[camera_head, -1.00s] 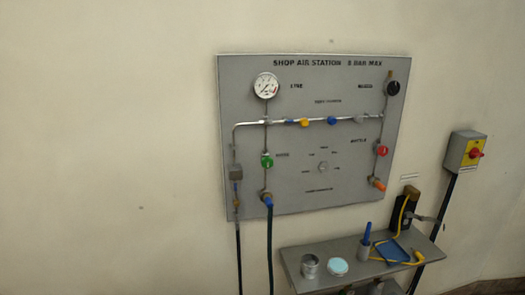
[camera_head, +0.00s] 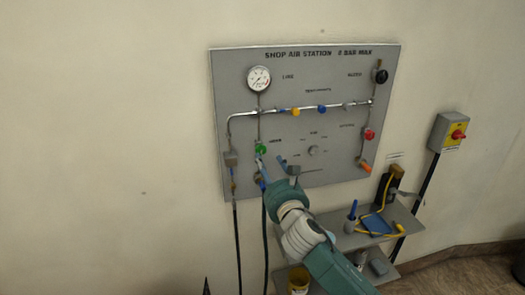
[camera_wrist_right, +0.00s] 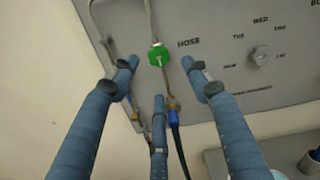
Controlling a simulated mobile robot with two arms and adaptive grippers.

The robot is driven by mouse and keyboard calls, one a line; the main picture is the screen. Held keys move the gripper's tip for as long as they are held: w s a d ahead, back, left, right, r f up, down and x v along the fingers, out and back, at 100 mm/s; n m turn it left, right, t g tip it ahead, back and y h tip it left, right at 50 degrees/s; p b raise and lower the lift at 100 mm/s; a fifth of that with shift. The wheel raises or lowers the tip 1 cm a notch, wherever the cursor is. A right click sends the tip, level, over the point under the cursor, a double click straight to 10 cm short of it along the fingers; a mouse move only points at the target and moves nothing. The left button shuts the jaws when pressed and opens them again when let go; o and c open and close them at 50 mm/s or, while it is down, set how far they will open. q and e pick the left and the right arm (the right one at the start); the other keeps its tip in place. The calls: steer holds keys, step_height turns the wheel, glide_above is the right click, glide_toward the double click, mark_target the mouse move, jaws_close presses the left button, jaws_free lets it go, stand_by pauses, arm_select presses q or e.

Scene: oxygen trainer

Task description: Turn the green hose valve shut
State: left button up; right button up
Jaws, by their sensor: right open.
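The green hose valve (camera_head: 261,149) is a small round knob on the lower left of the grey panel, beside the "HOSE" label. In the right wrist view the green knob (camera_wrist_right: 158,56) shows whole, above and between the spread fingers. My right gripper (camera_head: 270,164) is open and empty, its fingertips just below the knob in the head view. In the wrist view the right gripper (camera_wrist_right: 160,72) has two fingers either side of the knob and a third below. I cannot tell whether any finger touches the pipe or panel. My left gripper is not in view.
The grey panel (camera_head: 222,85) carries a gauge (camera_head: 259,79), a red knob (camera_head: 368,134), an orange fitting (camera_head: 365,167) and small blue and yellow valves. A blue-ended hose (camera_wrist_right: 175,130) hangs below the green knob. A shelf (camera_head: 406,222) with small items stands lower right. The left wall is bare.

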mark_target(262, 152)
steer(key=x, duration=0.8)
steer(key=shift+p, duration=0.3)
steer(key=shift+s, duration=0.1)
steer(key=c, duration=1.1)
steer(key=shift+c, duration=0.2)
